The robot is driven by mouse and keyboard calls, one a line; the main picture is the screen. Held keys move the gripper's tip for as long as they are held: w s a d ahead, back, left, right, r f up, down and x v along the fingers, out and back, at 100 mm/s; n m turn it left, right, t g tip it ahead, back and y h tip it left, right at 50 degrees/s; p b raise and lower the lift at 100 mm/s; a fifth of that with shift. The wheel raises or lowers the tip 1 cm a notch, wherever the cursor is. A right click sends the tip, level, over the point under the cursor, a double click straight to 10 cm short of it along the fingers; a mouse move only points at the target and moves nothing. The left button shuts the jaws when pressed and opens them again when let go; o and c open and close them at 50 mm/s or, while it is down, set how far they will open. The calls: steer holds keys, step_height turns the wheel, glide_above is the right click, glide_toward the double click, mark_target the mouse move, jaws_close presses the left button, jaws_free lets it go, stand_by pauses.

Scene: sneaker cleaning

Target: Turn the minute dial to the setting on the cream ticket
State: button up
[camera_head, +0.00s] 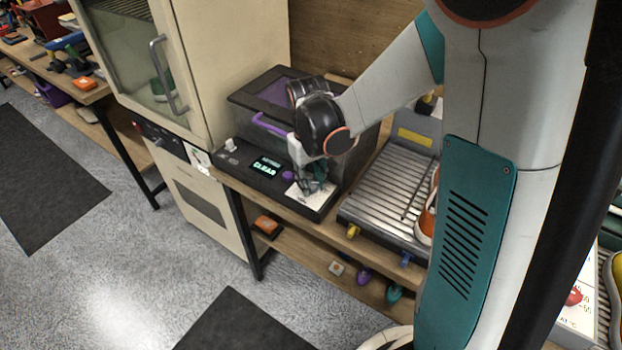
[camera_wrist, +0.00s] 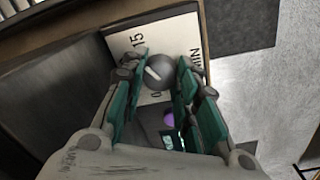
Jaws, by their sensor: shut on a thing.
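The minute dial (camera_wrist: 160,71) is a round dark grey knob with a white pointer mark. It sits on a white plate (camera_wrist: 118,40) printed with 15, 0 and MIN. The pointer mark lies on the knob's left side, near the 0 and 15 prints; its exact setting is hard to read. My gripper (camera_wrist: 161,68) is shut on the dial, with a teal finger on each side. In the head view my gripper (camera_head: 316,184) is at the front right of the dark machine (camera_head: 233,165) and hides the dial. I cannot make out a cream ticket for certain.
The machine's display (camera_head: 265,168) reads CLEAR, with a purple button (camera_head: 288,175) beside it. A ribbed metal tray (camera_head: 385,190) with an orange shoe (camera_head: 427,215) stands to the right. A cream cabinet (camera_head: 215,55) stands to the left.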

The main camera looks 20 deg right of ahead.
mark_target(310, 183)
steer(key=shift+m, duration=0.7)
steer(key=o, duration=1.1)
step_height(310, 183, up, 12)
steer(key=shift+a, duration=0.15)
